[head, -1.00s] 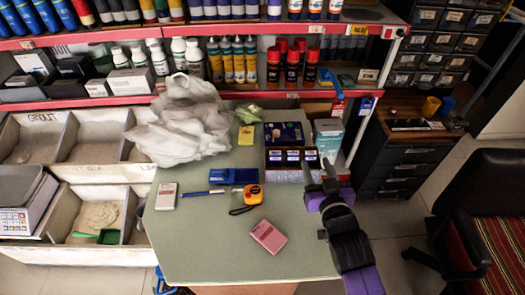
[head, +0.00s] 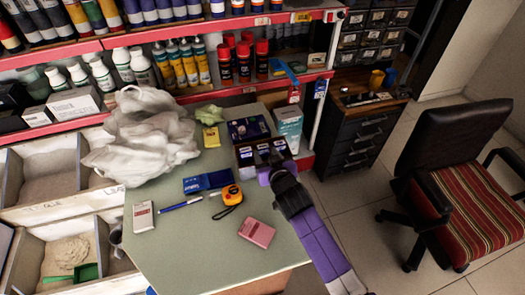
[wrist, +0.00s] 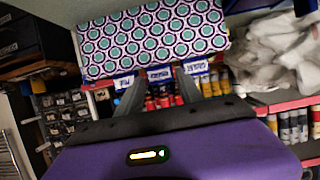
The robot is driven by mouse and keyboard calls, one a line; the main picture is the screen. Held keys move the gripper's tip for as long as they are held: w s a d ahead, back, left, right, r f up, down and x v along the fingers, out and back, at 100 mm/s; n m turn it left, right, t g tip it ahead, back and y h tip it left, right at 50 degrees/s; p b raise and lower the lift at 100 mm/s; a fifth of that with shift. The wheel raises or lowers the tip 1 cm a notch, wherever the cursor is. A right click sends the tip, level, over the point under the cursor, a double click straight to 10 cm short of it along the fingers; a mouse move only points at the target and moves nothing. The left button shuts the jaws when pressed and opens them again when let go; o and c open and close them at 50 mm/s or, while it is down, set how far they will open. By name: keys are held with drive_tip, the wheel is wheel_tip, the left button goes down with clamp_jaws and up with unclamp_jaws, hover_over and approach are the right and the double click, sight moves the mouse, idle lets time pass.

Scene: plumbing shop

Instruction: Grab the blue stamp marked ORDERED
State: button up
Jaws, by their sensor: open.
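A patterned box (wrist: 150,38) fills the upper part of the wrist view, which looks upside down. Along its edge is a row of three stamps with blue-and-white labels: one at left (wrist: 123,81), one in the middle (wrist: 160,75) and one at right (wrist: 196,67). The lettering is too small for me to tell which says ORDERED. My gripper (wrist: 157,88) is open and empty, its fingertips at the row, either side of the middle label. In the head view the stamp box (head: 246,152) stands on the table, partly hidden by my gripper (head: 269,158).
The green table (head: 190,250) holds a blue case (head: 205,182), a pen, an orange tape measure (head: 229,195), a pink calculator (head: 257,232) and a white plastic bag (head: 145,130). A light-blue carton (head: 289,127) stands just behind the stamp box. Shelves of bottles rise behind.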

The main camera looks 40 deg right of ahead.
drive_tip(key=shift+x, duration=1.1)
clamp_jaws()
drive_tip(key=shift+r, duration=0.2)
